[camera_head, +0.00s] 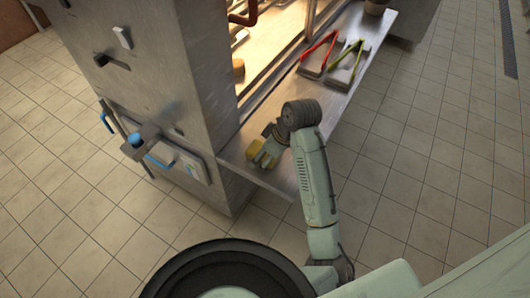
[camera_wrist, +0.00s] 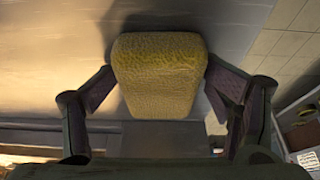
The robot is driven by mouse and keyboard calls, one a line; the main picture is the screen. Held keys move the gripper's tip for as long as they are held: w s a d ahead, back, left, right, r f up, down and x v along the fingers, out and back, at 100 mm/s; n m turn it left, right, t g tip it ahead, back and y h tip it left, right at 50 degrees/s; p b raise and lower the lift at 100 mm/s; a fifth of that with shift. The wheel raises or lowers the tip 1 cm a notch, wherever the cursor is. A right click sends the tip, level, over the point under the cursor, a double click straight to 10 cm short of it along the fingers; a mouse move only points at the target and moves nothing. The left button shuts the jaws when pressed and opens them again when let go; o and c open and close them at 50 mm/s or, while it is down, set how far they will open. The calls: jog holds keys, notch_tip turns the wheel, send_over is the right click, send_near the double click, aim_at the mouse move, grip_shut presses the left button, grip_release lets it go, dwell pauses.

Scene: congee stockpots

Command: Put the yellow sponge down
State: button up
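The yellow sponge (camera_wrist: 158,72) is a rounded block between the two dark fingers of my gripper (camera_wrist: 158,88) in the wrist view. The fingers press in at its left and right sides, so my gripper looks shut on it. In the head view the sponge (camera_head: 255,150) shows at my gripper (camera_head: 268,146), over the near end of the metal shelf (camera_head: 233,157). The sponge is at or just above the shelf surface; I cannot tell whether it touches. My gripper and wrist partly hide it in the head view.
Red-handled tongs (camera_head: 317,57) and green-handled tongs (camera_head: 346,64) lie farther along the shelf, with a brown pot (camera_head: 375,6) at its far end. A steel cabinet (camera_head: 165,75) stands left of the shelf. The tiled floor (camera_head: 430,150) to the right is clear.

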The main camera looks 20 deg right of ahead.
jog(key=shift+r+p, duration=0.75)
jog(key=v, duration=1.2)
jog(key=shift+b, duration=0.4)
